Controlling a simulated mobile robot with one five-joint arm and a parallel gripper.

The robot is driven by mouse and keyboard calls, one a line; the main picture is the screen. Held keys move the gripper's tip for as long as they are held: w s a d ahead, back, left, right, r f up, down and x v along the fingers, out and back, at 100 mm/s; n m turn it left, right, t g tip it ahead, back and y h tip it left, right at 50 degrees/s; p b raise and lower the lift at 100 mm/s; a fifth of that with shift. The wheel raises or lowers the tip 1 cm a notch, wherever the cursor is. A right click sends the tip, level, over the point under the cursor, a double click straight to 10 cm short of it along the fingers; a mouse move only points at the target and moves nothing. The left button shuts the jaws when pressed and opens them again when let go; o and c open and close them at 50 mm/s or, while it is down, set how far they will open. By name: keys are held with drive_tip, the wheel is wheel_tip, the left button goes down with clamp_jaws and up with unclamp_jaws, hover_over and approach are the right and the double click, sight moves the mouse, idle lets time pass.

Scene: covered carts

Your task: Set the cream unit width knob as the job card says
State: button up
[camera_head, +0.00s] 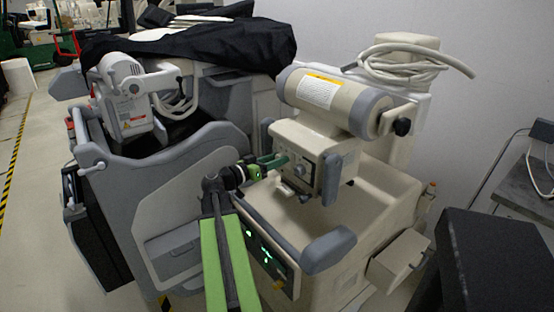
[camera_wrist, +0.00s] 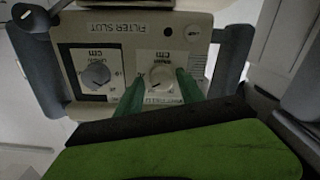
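The cream unit (camera_head: 310,140) stands right of centre in the head view, with a knob panel on its front. In the wrist view the panel (camera_wrist: 205,20) shows two dials side by side. A pale cream knob (camera_wrist: 161,76) is on the right dial and a grey knob (camera_wrist: 96,75) on the left one. The dial captions are too small to read surely. My gripper (camera_wrist: 160,80) is open, its green fingers on either side of the cream knob; I cannot tell whether they touch it. In the head view my gripper (camera_head: 272,164) is at the panel. No readable job card shows.
A white label with a yellow band (camera_head: 318,91) is on the cylinder above the panel. Grey handles (camera_head: 331,178) flank the panel. A grey bumper (camera_head: 328,250) sits below it. A grey cart (camera_head: 200,150) under a black cover stands close on the left.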

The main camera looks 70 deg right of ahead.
drive_tip(key=shift+o, duration=0.3)
drive_tip(key=shift+w, duration=0.1)
drive_tip(key=v, duration=1.7)
drive_tip(key=shift+a, duration=0.25)
drive_tip(key=shift+f, duration=0.1)
